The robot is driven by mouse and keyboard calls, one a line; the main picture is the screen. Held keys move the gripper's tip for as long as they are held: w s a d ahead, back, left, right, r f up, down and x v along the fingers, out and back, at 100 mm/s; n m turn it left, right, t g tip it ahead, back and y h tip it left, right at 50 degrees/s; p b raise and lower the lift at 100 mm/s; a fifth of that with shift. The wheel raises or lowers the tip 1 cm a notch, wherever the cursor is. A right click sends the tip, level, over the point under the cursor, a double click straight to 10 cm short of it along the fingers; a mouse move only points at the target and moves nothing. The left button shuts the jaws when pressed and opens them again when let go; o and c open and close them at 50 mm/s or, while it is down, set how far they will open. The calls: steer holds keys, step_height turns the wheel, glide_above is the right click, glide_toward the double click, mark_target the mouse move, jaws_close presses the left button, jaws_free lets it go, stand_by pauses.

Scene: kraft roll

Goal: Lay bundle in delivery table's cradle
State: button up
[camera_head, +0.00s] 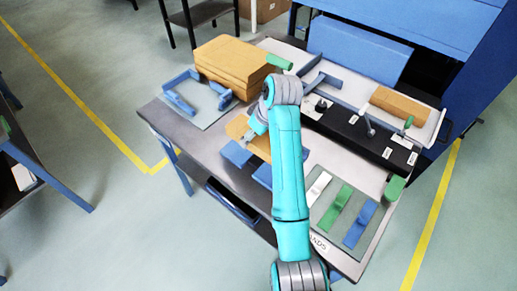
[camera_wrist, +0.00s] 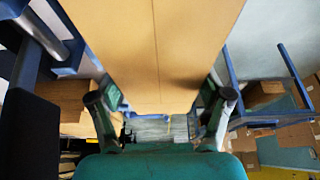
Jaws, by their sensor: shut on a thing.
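A tan kraft bundle (camera_head: 238,127) shows in the head view near the middle of the worktable, partly hidden by my arm. In the wrist view the bundle (camera_wrist: 160,50) fills the upper middle, with a seam along its length. My gripper (camera_head: 251,136) is shut on it; in the wrist view the fingers (camera_wrist: 162,104) stand at either side of it. Blue blocks (camera_head: 236,153) lie just in front of the bundle in the head view; whether it touches them I cannot tell. I cannot tell which table is the delivery table, and its cradle is not clearly identifiable.
A stack of kraft sheets (camera_head: 232,62) stands at the back left of the worktable (camera_head: 160,112), beside a blue bracket (camera_head: 178,98). A black fixture (camera_head: 345,128) lies at the right. Coloured strips (camera_head: 337,208) lie in front. Another table (camera_head: 28,165) stands at the left, across open floor.

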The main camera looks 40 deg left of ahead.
mark_target(263, 139)
steer(key=shift+f, duration=3.95)
steer(key=o, duration=1.3)
steer(key=shift+f, duration=0.1)
steer(key=v, duration=1.2)
steer(key=shift+s, duration=0.15)
